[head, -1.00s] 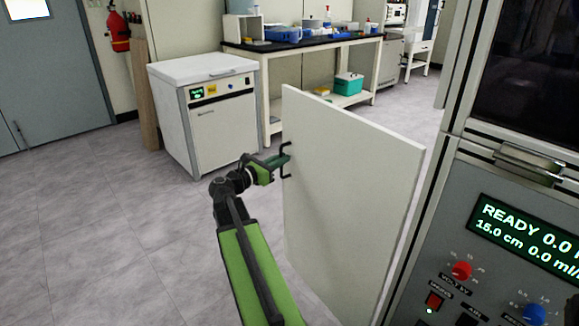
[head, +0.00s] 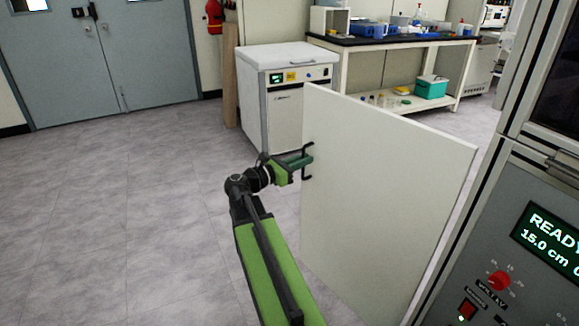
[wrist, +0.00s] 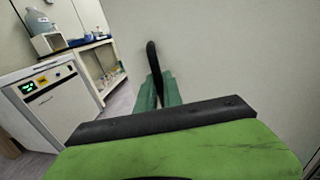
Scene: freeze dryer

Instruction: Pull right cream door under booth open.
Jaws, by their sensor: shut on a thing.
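The cream door (head: 385,205) stands swung out from its cabinet in the head view, its flat face toward me. Its dark handle (head: 307,176) is a bar near the door's free left edge. My gripper (head: 303,160) is shut on this handle, with my arm reaching up from below. In the wrist view the door (wrist: 225,50) fills the right side. The black handle (wrist: 152,58) rises between the green fingers of my gripper (wrist: 160,90). The door's hinge side and the cabinet interior are hidden.
A grey control panel (head: 525,262) with a lit display and knobs stands close at the right. A white chest unit (head: 285,95) and a lab bench (head: 400,42) stand behind the door. The floor (head: 120,200) to the left is clear.

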